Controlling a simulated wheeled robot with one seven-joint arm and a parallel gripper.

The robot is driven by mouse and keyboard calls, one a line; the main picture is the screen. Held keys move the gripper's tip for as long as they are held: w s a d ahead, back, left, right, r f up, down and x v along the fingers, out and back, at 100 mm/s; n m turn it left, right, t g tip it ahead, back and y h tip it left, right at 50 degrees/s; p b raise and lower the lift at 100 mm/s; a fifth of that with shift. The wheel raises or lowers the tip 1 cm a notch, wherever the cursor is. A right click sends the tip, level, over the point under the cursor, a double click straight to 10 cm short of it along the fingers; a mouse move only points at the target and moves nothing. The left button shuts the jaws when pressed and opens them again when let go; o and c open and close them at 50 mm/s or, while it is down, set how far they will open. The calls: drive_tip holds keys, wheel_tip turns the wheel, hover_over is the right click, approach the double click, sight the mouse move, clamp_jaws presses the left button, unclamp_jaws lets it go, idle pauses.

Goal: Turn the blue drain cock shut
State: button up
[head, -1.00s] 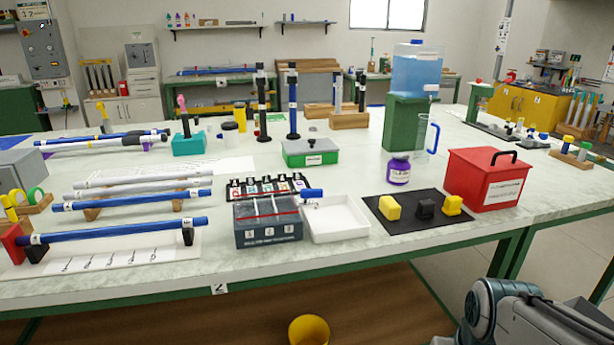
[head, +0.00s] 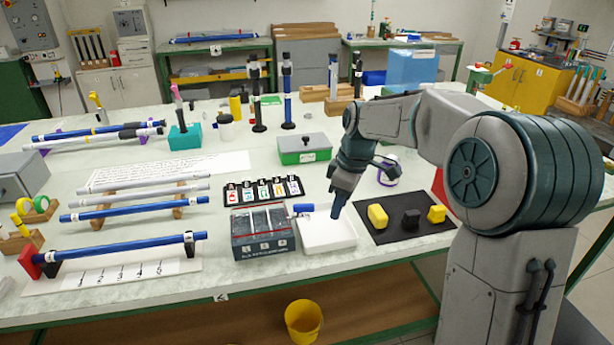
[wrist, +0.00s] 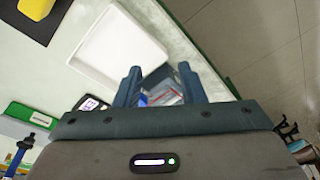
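The blue drain cock (head: 303,208) sticks out from the upper right side of a dark grey tank box (head: 263,240) with several numbered sections. Its blue handle lies roughly level, over the left edge of a white tray (head: 322,236). My gripper (head: 338,211) points down above the tray, to the right of the cock and apart from it. In the wrist view my two fingers (wrist: 159,84) are spread with a gap between them, and nothing is held. Part of the box (wrist: 168,97) shows beyond the gap; the cock is not clearly made out there.
A black mat (head: 385,232) with yellow and black blocks lies right of the tray. A row of labelled cards (head: 262,190) and a green box (head: 304,156) stand behind. Blue rods on stands fill the left. A yellow bucket (head: 303,318) stands below the table edge.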

sight(304, 205)
drive_tip(key=w+a+r+n+y+p, duration=0.3)
drive_tip(key=w+r+n+p, duration=0.25)
drive_tip(key=w, duration=0.35)
drive_tip(key=shift+g, duration=0.3)
drive_tip(key=x, duration=0.4)
drive_tip(key=p+x, duration=0.1)
drive_tip(key=x, duration=0.8)
drive_tip(key=shift+w+d+f, duration=0.1)
drive_tip(key=shift+d+f, duration=0.05)
drive_tip(key=shift+f, duration=0.2)
clamp_jaws()
